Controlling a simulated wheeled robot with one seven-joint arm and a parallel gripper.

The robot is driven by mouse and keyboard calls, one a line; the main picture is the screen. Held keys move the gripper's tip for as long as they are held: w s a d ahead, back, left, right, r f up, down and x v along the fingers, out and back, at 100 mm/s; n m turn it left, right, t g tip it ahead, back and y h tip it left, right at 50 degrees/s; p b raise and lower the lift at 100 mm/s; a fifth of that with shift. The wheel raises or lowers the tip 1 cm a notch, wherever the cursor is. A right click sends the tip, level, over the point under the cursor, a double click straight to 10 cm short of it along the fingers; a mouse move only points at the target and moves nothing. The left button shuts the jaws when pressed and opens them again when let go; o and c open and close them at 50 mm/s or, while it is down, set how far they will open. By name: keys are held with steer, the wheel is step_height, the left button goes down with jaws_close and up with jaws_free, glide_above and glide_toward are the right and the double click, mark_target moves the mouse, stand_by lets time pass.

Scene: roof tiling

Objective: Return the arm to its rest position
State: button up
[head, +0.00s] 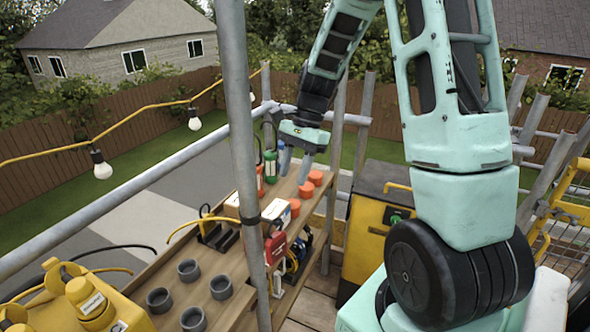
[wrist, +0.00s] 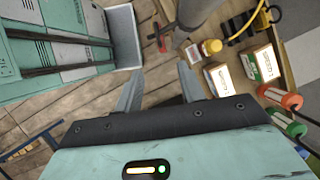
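My arm reaches up and over, and my gripper (head: 295,165) hangs above the far end of a wooden bench (head: 245,262) in the head view. In the wrist view my gripper (wrist: 159,78) has its two grey fingers apart, with only plank floor and bench edge behind the gap. It is open and empty. I cannot tell from the pictures how high the fingertips are above the bench.
The bench carries grey cups (head: 189,270), orange-capped items (head: 307,190), boxes (head: 280,211) and a green bottle (head: 270,166). A scaffold pole (head: 240,130) stands in front. A yellow-black cabinet (head: 370,225) stands right of the bench. A rail (head: 130,195) runs left.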

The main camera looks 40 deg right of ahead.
steer(key=shift+d+r, duration=0.15)
steer(key=shift+r, duration=0.2)
steer(key=s+a+f+n+h+b, duration=0.1)
steer(key=s+a+n, duration=0.5)
steer(key=a+n, duration=0.2)
steer(key=s+a+f+n+h+b, duration=0.1)
steer(key=s+a+n+b, duration=0.1)
steer(key=s+a+n, duration=0.5)
steer(key=s+a+f+n+h+b, duration=0.1)
steer(key=s+a+n, duration=0.6)
steer(key=a, duration=0.7)
steer(key=f+n+b, duration=0.1)
steer(key=n, duration=0.1)
steer(key=shift+a+n+h, duration=0.2)
steer(key=shift+n+h, duration=0.2)
stand_by(0.5)
